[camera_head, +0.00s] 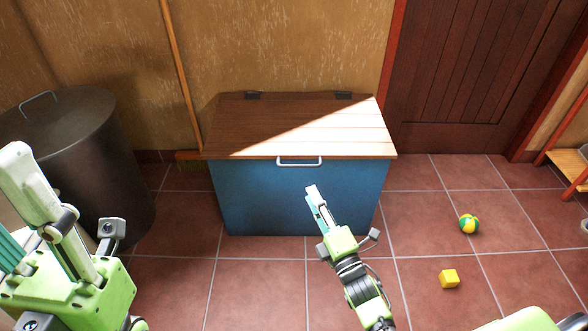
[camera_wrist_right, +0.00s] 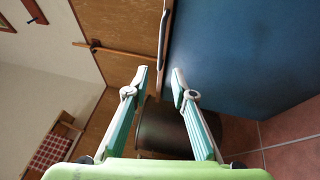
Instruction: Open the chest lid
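The chest has a blue body (camera_head: 300,195) and a brown wooden lid (camera_head: 300,125), which lies shut. A pale bar handle (camera_head: 299,162) sits at the lid's front edge. My right gripper (camera_head: 314,196) is in front of the chest, below the handle in the picture. In the right wrist view its two fingers (camera_wrist_right: 160,77) are apart with nothing between them. The handle (camera_wrist_right: 162,40) shows just beyond the fingertips there, beside the blue chest front (camera_wrist_right: 235,55). My left gripper (camera_head: 60,235) is at the lower left, away from the chest, partly cut off by the picture edge.
A dark metal bin (camera_head: 85,150) with a lid stands left of the chest. A wooden stick (camera_head: 181,75) leans on the wall beside the chest.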

